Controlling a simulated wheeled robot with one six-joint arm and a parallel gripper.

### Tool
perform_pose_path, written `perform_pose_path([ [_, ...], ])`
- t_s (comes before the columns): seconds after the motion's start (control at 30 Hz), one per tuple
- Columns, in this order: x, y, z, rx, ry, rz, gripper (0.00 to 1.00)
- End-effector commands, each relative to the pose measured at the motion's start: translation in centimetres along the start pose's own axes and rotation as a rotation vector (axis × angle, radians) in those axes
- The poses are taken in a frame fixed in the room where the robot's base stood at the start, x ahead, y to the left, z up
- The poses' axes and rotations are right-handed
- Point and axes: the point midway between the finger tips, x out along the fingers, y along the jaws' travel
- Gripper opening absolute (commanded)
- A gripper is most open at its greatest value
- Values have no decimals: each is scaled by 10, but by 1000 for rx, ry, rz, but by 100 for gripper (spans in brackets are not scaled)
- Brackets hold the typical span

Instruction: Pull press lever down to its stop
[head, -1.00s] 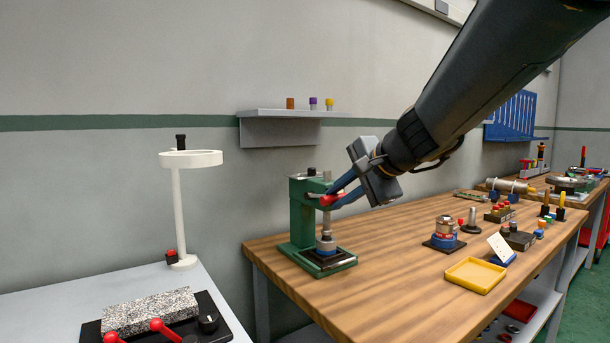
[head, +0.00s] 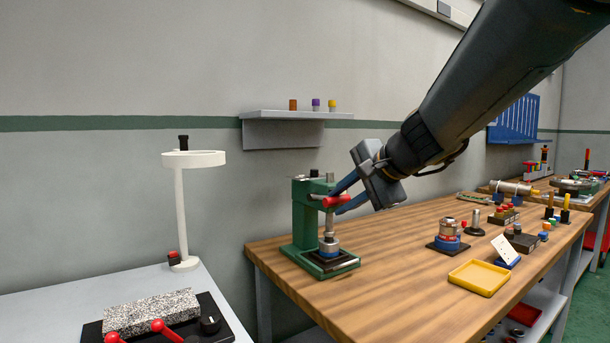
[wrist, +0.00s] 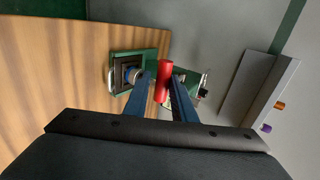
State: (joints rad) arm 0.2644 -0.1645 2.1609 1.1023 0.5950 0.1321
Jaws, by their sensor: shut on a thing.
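The green arbor press (head: 303,220) stands at the left end of the wooden bench. Its lever has a red handle (head: 336,201) at the upper front of the press; the handle also shows in the wrist view (wrist: 164,81). My gripper (head: 338,199) reaches in from the right, and its two blue fingers are shut on the red handle. In the wrist view the fingers (wrist: 164,90) lie on either side of the handle. The press ram points down over a blue-and-metal part (head: 329,246) on the dark base plate. The lever's shaft is mostly hidden by the fingers.
The wooden bench (head: 400,252) has a yellow tray (head: 479,277) and a blue-ringed fixture (head: 448,236) to the right of the press. A wall shelf (head: 290,115) with small coloured items is above. A white ring lamp (head: 178,205) stands on the left table.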

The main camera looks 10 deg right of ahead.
Motion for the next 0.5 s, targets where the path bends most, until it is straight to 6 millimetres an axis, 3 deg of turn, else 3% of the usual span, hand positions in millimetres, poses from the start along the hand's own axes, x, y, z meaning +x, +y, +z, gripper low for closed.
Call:
perform_pose_path([
  [0.03,3,7,1,3,-5,12,11],
  [0.17,2,5,1,3,-5,12,11],
  [0.3,-2,-4,1,2,-5,12,4],
  [0.5,-7,-17,1,2,-3,7,5],
])
